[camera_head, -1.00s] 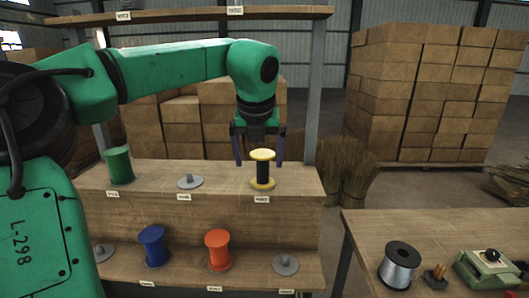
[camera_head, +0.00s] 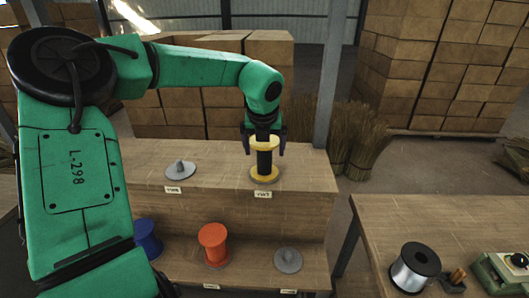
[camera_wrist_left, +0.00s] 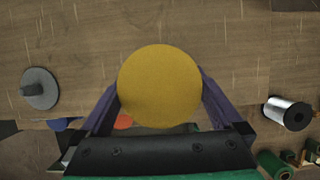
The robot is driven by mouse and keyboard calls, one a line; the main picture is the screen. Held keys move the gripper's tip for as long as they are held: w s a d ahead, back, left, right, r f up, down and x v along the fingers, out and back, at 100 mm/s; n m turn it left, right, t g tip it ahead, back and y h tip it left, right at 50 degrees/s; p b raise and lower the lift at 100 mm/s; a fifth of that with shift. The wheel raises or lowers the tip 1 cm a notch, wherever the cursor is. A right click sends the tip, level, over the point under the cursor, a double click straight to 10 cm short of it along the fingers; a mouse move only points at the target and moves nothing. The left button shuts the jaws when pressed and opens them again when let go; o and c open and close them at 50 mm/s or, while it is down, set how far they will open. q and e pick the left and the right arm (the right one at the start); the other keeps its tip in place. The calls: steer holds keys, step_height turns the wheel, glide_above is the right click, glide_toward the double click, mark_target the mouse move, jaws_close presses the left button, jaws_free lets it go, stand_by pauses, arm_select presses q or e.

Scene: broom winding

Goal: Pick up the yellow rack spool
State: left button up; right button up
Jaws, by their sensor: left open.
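The yellow rack spool (camera_head: 264,160) has yellow flanges and a dark wound middle. It stands upright on the upper shelf (camera_head: 215,172), at the right end. My left gripper (camera_head: 264,148) is open, pointing down, with one finger on each side of the spool's upper part. In the left wrist view the spool's round yellow top (camera_wrist_left: 160,86) fills the middle between the two purple fingers. Whether the fingers touch it cannot be told. My right gripper is not in view.
An empty grey spool holder (camera_head: 180,170) is left of the spool. The lower shelf holds a blue spool (camera_head: 148,238), a red-orange spool (camera_head: 213,244) and a grey holder (camera_head: 288,260). A table (camera_head: 430,215) at right bears a silver wire spool (camera_head: 415,267) and a green device (camera_head: 505,270).

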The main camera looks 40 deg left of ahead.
arm_select(q)
steer(key=shift+p+x, duration=0.55)
steer(key=shift+x, duration=1.2)
steer(key=c, duration=1.2)
